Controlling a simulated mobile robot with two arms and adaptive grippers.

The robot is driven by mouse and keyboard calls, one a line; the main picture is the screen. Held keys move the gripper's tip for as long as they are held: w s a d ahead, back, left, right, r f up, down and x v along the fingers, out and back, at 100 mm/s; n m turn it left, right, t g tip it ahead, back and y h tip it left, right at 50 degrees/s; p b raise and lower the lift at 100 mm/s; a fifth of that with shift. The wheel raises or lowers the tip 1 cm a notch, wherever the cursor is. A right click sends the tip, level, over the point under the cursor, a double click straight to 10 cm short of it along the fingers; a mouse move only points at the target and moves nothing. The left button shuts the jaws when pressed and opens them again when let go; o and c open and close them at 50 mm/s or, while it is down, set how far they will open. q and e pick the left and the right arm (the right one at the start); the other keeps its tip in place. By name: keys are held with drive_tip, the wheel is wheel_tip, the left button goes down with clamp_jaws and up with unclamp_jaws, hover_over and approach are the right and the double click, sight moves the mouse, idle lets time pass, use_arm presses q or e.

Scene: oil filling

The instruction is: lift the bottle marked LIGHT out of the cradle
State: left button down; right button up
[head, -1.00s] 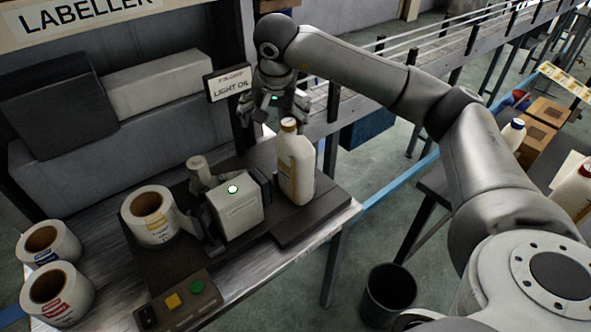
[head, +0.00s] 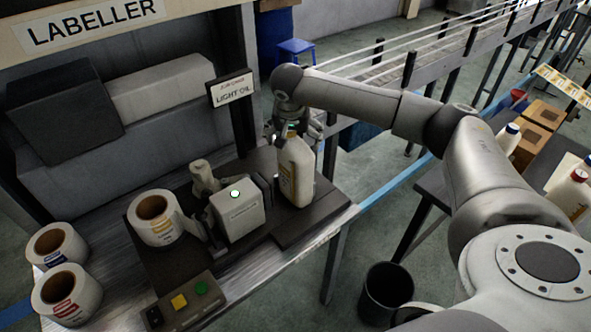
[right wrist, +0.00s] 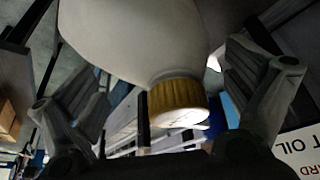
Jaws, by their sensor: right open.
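A white bottle (head: 295,172) with a yellowish label stands upright on the dark plate at the right end of the labelling machine. Its yellow-brown cap shows in the right wrist view (right wrist: 178,103). I cannot read the word LIGHT on the bottle; a sign behind it reads LIGHT OIL (head: 232,90). My right gripper (head: 297,132) is at the bottle's neck, pointing down. In the right wrist view its fingers (right wrist: 172,85) are spread apart on either side of the cap and shoulder, with gaps, so it is open. My left gripper is not in view.
The labeller's white box with a lit green lamp (head: 240,212) stands close left of the bottle. Label rolls (head: 155,217) and a button panel (head: 181,303) are further left. A black bin (head: 387,293) stands on the floor. A side table at right holds more bottles (head: 509,137) and boxes.

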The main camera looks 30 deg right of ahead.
drive_tip(key=shift+f, duration=0.25)
drive_tip(key=shift+s, duration=0.1)
drive_tip(key=c, duration=1.9)
drive_tip(key=shift+r, duration=0.1)
drive_tip(key=shift+c, duration=0.2)
